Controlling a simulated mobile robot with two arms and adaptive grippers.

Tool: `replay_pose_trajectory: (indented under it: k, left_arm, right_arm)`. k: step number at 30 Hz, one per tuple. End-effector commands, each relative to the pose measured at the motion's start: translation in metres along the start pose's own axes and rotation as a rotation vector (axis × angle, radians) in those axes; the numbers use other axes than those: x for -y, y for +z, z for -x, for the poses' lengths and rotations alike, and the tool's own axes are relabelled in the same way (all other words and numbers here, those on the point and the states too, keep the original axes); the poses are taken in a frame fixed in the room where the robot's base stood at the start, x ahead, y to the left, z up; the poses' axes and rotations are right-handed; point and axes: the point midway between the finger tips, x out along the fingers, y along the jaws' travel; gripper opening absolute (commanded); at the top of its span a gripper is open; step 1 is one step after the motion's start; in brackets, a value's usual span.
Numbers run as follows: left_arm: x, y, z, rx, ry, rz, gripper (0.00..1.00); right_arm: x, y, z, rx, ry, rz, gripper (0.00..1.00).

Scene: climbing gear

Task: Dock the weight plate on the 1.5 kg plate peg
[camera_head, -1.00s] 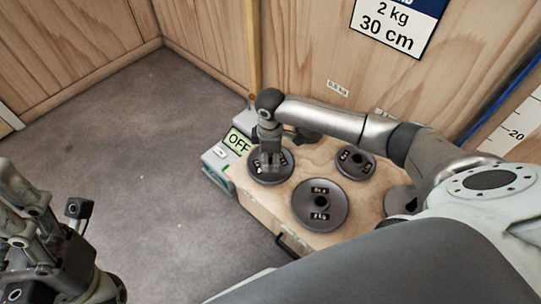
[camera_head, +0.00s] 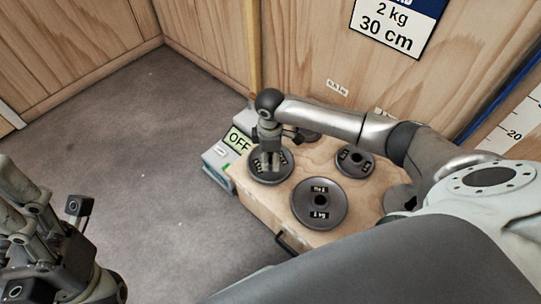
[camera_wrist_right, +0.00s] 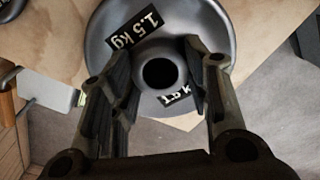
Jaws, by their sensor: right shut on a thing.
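I cannot make out a peg in the hole, nor whether the plate rests on the box. My left gripper (camera_head: 45,245) is at the lower left, away from the plates; its fingertips are unclear.
The wooden box (camera_head: 262,208) also carries a larger plate (camera_head: 335,213) in front, a smaller plate (camera_head: 341,163) to the right, and others partly hidden by my arm. A grey-green device with an "OFF" sign (camera_head: 238,141) stands left of the box. Wooden walls stand behind.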

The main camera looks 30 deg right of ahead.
Motion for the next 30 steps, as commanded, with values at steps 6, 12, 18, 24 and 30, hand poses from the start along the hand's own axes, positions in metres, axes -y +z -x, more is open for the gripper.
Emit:
replay_pose_trajectory:
  k: [6,12,18,24,30]
  left_arm:
    - [0.0,0.0,-0.005,0.007,0.0,0.0,0.54]
    - [0.0,0.003,-0.01,0.026,0.0,-0.001,0.54]
    - [0.0,0.004,-0.013,0.034,0.0,-0.003,0.54]
    - [0.001,0.004,-0.013,0.036,0.0,-0.003,0.54]
    - [0.001,0.004,-0.012,0.037,0.0,-0.004,0.54]
  right_arm:
    - [-0.002,-0.002,0.004,-0.005,0.004,0.0,0.0]
    - [-0.002,-0.002,0.004,-0.005,0.003,0.0,0.0]
    - [-0.001,-0.002,0.004,-0.005,0.003,0.001,0.0]
    - [-0.002,-0.002,0.003,-0.005,0.004,0.0,0.0]
    - [-0.002,-0.002,0.003,-0.005,0.004,0.0,0.0]
